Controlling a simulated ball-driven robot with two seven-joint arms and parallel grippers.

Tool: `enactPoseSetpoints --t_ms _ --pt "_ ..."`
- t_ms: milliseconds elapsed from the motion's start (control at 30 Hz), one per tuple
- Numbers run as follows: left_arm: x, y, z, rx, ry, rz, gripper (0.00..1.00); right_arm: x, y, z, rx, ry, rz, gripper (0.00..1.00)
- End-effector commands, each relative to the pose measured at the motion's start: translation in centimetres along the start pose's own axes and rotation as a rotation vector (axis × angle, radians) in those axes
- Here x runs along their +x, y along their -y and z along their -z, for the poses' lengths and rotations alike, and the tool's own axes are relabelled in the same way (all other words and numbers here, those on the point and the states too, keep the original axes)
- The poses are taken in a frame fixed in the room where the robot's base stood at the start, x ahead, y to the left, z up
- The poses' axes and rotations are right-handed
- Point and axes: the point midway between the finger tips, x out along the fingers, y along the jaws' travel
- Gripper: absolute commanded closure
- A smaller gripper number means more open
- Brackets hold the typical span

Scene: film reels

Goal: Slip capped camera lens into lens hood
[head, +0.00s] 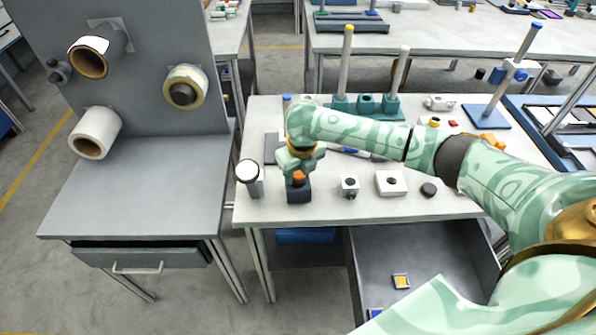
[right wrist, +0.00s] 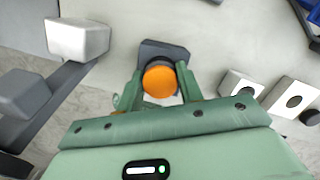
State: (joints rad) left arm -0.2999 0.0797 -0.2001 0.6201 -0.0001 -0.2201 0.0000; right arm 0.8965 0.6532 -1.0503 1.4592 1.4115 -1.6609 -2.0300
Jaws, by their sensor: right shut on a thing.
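My right gripper (head: 299,168) points down over the table's front left part and is shut on an orange-topped round piece (head: 299,179), which looks like the capped lens. In the right wrist view the orange disc (right wrist: 160,81) sits between the two fingertips (right wrist: 158,92). A dark grey block (head: 299,195), possibly the hood or a holder, stands directly under it; it also shows in the right wrist view (right wrist: 165,50). I cannot tell whether the orange piece is inside the block or just above it. My left gripper is not in view.
A white-topped post (head: 248,173) stands close to the left. To the right are a white block with a dark knob (head: 349,184), a white block with a round hole (head: 391,182) and a black disc (head: 429,189). Teal stands (head: 365,104) stand behind. An open drawer (head: 425,255) lies below.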

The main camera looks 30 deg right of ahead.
Motion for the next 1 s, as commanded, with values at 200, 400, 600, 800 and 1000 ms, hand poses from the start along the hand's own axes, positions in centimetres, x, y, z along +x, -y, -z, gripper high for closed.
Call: enactPoseSetpoints --t_ms 200,400,600,800,1000 --pt "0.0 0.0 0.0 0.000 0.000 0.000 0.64 0.0 0.0 0.0 0.000 0.000 0.000 0.87" --pt "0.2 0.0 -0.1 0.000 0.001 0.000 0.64 0.3 0.0 0.0 0.000 0.000 -0.001 0.87" --pt "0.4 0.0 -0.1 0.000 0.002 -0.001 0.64 0.7 0.0 0.1 0.001 -0.001 -0.001 0.87" --pt "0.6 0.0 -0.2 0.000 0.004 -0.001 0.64 1.3 0.0 0.3 0.000 -0.005 -0.001 0.87" --pt "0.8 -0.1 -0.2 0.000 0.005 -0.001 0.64 2.0 -0.1 0.6 0.000 -0.011 0.000 0.87"
